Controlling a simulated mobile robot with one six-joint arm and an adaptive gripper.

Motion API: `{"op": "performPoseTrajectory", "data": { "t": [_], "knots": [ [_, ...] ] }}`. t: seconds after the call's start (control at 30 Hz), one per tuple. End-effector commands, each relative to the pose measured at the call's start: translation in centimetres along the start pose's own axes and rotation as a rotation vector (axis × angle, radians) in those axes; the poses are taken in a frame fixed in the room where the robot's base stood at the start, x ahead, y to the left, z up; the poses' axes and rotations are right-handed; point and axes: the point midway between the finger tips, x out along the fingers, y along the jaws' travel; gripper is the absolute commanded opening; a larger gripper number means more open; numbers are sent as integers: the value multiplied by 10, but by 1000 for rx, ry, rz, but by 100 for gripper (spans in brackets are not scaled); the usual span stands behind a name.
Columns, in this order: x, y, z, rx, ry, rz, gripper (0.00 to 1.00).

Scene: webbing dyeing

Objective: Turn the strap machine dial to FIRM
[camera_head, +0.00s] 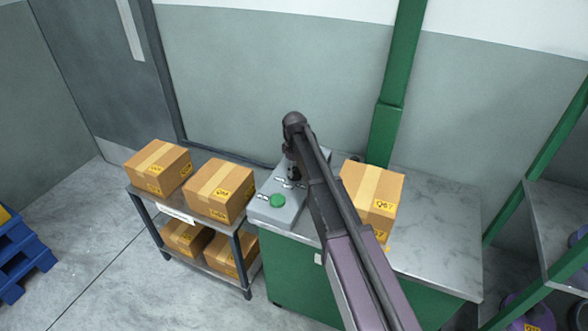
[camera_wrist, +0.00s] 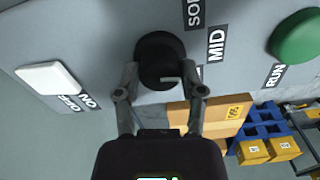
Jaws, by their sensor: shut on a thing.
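The strap machine (camera_head: 268,212) is a grey box on the left end of a metal-topped green bench. Its round black dial (camera_wrist: 160,56) fills the space between my fingers in the wrist view. My gripper (camera_wrist: 160,78) is shut on the dial, one finger on each side. A pale mark shows on the dial's lower right edge. Another label below MID is mostly hidden by my finger. In the head view, my gripper and arm hide the dial.
A green RUN button (camera_wrist: 298,38) and a white ON/OFF switch (camera_wrist: 48,77) are on the same panel. A cardboard box (camera_head: 372,190) stands right of my arm on the bench (camera_head: 440,215). A shelf cart (camera_head: 186,215) with several boxes stands left.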

Motion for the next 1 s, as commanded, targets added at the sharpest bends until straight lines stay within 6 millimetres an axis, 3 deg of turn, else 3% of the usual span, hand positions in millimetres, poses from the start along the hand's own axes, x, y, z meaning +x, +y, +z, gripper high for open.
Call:
{"op": "performPoseTrajectory", "data": {
  "t": [0.6,1.0],
  "knots": [
    [1,0,1,494,-1,0,4],
    [1,0,2,649,-2,-1,4]
  ]
}}
